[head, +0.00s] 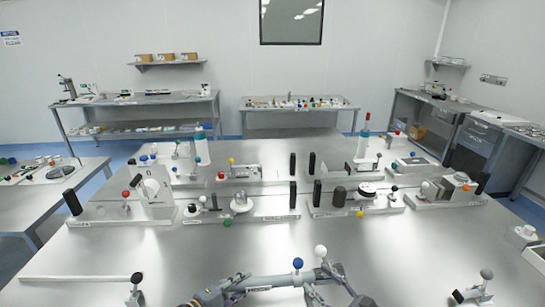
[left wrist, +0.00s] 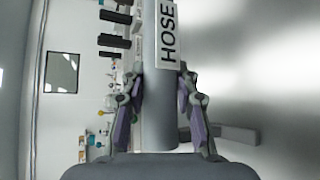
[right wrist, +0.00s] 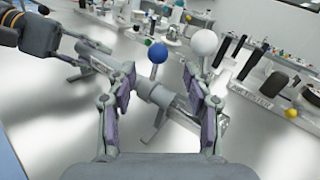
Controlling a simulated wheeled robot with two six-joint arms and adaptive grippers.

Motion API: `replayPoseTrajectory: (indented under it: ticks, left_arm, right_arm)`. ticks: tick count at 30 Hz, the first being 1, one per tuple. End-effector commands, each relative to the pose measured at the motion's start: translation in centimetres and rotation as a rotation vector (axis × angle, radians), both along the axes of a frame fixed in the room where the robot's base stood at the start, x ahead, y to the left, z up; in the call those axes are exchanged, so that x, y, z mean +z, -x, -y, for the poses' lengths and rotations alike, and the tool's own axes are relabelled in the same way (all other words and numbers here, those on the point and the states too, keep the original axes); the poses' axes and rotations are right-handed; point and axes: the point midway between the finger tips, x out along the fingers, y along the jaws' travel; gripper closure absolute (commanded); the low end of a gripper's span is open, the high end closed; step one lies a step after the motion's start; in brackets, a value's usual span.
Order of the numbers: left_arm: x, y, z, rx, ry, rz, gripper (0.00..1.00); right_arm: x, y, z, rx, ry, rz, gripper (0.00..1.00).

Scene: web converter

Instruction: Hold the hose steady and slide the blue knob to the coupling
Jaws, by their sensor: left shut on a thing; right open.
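A grey hose (head: 272,283) lies crosswise at the front of the table. Its HOSE label also shows in the left wrist view (left wrist: 168,35). My left gripper (head: 238,286) is shut around the hose, a finger on each side. The blue knob (head: 297,263) stands up on a stalk from the hose line, right of the label; it also shows in the right wrist view (right wrist: 157,52). A white knob (head: 320,251) stands to its right, over a shiny cylindrical end piece (right wrist: 187,97), apparently the coupling. My right gripper (right wrist: 160,78) is open, its fingers apart on either side of the blue knob in its view.
Boards with levers and coloured knobs (head: 240,205) stand in rows behind the hose. A black-knobbed post (head: 137,279) stands at front left and another fixture (head: 482,290) at front right. The tabletop (head: 150,250) between the boards and the hose is mostly bare.

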Motion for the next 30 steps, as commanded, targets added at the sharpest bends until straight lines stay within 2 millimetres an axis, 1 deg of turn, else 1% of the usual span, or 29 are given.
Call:
replayPoseTrajectory:
  ticks: [1, 7, 14, 15, 20, 21, 30]
  left_arm:
    - [-0.88, 0.43, -0.03, -0.005, -0.011, -0.020, 1.00]
    - [-0.62, 0.42, -0.04, -0.005, -0.011, -0.020, 1.00]
    - [-0.60, 0.38, -0.04, -0.004, -0.009, -0.019, 1.00]
    - [-0.59, 0.38, -0.04, -0.004, -0.009, -0.019, 0.68]
    - [-0.36, 0.28, -0.03, -0.002, -0.007, -0.015, 0.46]
    - [-0.29, 0.25, -0.03, -0.002, -0.006, -0.014, 0.44]
    - [0.02, 0.27, -0.18, 0.000, -0.004, -0.009, 0.44]
  right_arm:
    - [0.17, -0.01, 0.00, 0.000, 0.000, 0.000, 0.48]
    - [0.60, -0.01, 0.00, 0.000, 0.000, 0.000, 0.48]
    - [0.58, -0.01, 0.00, 0.000, 0.000, 0.000, 0.48]
    - [0.58, 0.00, -0.01, 0.000, 0.000, 0.000, 0.48]
    - [0.59, -0.01, 0.00, 0.000, 0.000, 0.000, 0.48]
    - [0.60, -0.01, 0.00, 0.000, 0.000, 0.000, 0.48]
    - [0.64, 0.00, -0.01, 0.000, 0.000, 0.000, 0.48]
